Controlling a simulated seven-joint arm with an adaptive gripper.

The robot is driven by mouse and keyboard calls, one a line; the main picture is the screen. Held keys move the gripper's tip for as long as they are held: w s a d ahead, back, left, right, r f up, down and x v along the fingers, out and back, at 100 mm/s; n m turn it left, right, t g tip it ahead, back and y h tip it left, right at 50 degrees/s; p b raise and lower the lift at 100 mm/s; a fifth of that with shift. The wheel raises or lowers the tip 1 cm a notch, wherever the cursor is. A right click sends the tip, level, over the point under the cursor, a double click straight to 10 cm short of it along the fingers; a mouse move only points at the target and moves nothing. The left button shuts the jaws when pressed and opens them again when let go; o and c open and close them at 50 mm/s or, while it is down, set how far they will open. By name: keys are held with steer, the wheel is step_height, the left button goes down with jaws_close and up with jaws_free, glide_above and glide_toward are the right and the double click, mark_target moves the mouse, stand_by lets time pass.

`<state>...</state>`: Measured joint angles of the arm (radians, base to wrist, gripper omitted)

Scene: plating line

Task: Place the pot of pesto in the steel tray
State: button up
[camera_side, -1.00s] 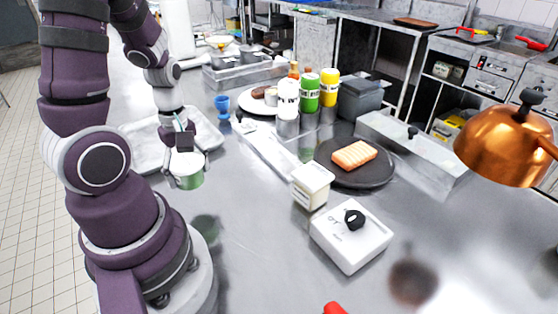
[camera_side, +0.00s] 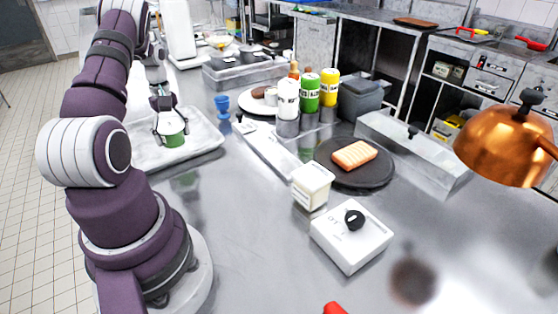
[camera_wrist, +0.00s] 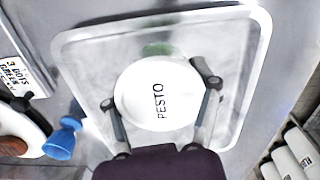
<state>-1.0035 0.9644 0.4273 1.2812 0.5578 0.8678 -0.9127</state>
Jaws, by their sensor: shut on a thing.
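The pot of pesto has a white lid lettered "PESTO" (camera_wrist: 158,96) in the wrist view and shows a green body (camera_side: 174,138) in the side view. My gripper (camera_side: 171,130) is shut on the pot, with one finger on each side of it; the fingers also show in the wrist view (camera_wrist: 160,92). The steel tray (camera_side: 205,149) is a shallow rounded rectangle, and its rim frames the pot in the wrist view (camera_wrist: 82,38). The pot is upright over the tray; I cannot tell whether its base touches the tray floor.

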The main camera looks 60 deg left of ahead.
mark_target(176, 145)
steer(key=shift+a+f, duration=0.1)
steer(key=shift+f, duration=1.65)
steer(key=o, duration=1.2)
steer(key=shift+o, duration=0.2)
